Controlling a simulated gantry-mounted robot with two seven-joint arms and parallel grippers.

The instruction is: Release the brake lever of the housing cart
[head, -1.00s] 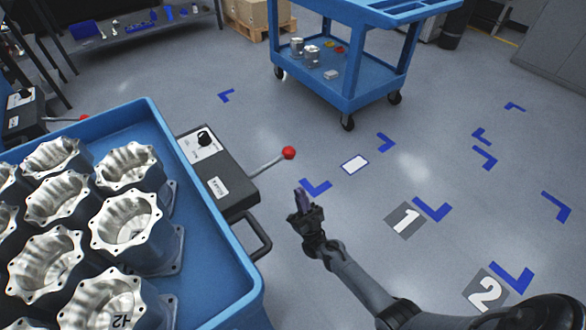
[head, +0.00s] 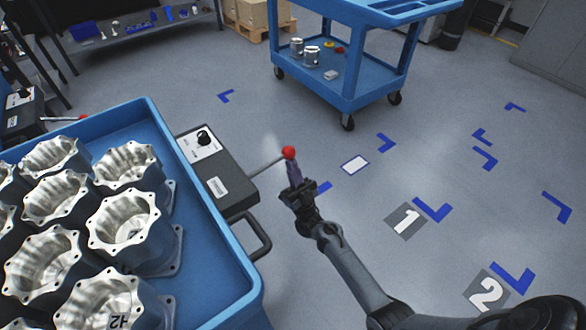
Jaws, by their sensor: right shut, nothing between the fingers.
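The blue housing cart (head: 222,262) stands at the lower left and carries several machined metal housings (head: 123,215). A dark brake box (head: 217,175) is fixed to its right side. The brake lever (head: 266,166) sticks out from the box to the right and ends in a red ball knob (head: 289,153). My right gripper (head: 294,172) is shut and empty, with its fingertips just below the knob in the picture. I cannot tell whether they touch it. My left gripper is not in view.
A black handle (head: 262,240) juts from the cart below the box. A second blue cart (head: 345,75) stands at the back. Another red-knobbed lever (head: 82,117) shows at the left. The floor (head: 420,160) to the right is clear, with blue markings.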

